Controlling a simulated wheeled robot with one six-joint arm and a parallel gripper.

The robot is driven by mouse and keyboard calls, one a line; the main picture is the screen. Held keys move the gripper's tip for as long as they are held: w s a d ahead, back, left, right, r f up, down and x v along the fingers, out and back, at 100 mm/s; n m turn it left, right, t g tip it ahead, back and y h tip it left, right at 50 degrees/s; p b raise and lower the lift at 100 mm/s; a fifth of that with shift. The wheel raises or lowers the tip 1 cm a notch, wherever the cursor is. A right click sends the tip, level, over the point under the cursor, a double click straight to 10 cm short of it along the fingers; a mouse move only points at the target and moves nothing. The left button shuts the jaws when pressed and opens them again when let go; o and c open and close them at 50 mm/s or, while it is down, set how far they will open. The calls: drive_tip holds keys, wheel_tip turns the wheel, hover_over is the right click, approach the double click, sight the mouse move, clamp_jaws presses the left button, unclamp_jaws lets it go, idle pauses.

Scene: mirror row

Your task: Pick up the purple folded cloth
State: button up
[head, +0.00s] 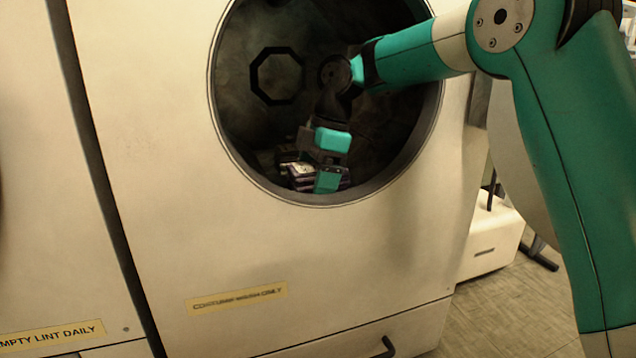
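A small folded stack, dark purple with pale edges, which looks like the purple folded cloth (301,173), lies low inside the round drum opening (243,168) of a cream machine. My gripper (326,181) reaches down into the drum at the stack. One teal finger shows in front of the right part of the stack and hides some of it. The other finger cannot be made out. Whether the fingers touch or grip the cloth cannot be told from this view.
A dark octagonal outline (276,76) shows on the drum's back. A second cream machine (50,230) stands at the left. Open floor (505,305) and a low white box (488,238) are at the right.

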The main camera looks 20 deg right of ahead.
drive_tip(key=c, duration=0.8)
drive_tip(key=shift+c, duration=0.2)
